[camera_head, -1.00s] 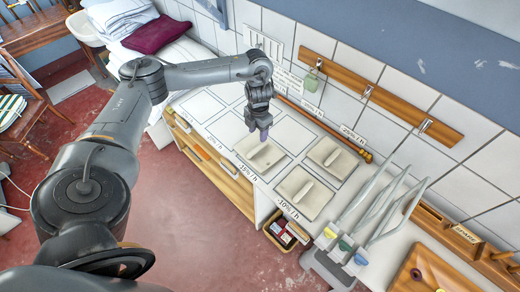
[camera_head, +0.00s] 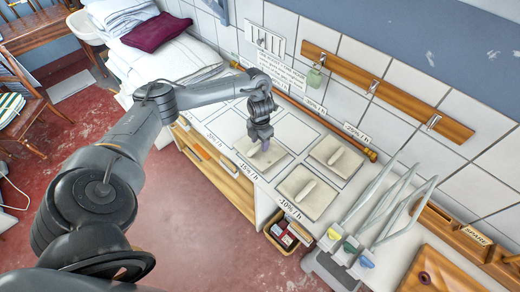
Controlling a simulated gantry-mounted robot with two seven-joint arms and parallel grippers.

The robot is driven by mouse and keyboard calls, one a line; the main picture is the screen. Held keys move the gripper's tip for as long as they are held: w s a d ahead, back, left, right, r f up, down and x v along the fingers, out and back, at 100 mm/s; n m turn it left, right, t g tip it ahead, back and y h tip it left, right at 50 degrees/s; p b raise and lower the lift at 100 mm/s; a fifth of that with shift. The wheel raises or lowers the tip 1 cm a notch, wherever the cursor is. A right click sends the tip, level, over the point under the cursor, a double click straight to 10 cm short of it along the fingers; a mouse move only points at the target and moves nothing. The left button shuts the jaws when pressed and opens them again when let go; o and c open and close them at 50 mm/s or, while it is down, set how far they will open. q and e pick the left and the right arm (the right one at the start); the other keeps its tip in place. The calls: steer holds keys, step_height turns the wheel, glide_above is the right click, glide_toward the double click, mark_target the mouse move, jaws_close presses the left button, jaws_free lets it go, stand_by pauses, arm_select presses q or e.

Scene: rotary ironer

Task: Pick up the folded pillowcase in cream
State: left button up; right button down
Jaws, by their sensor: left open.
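Three similar cream folded cloths, each with a raised ridge, lie flat on the marked white counter. One cream cloth (camera_head: 255,166) is at the left, one (camera_head: 337,157) at the back right and one (camera_head: 305,193) in front. I cannot tell by look which is a pillowcase. My left gripper (camera_head: 264,147) points down, open, at the ridge of the left cloth and hides part of it. I cannot tell whether the fingers touch it. My right gripper is not in view.
A grey stand with upright rods (camera_head: 375,215) is right of the cloths. A wooden rail with hooks (camera_head: 385,85) runs along the tiled wall. A small bin (camera_head: 287,232) stands below the counter's front edge. White bedding and a maroon pillow (camera_head: 157,31) lie at upper left.

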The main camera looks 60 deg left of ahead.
arm_select(q)
steer(key=shift+f, duration=0.45)
jaws_close()
steer(key=shift+r, duration=0.1)
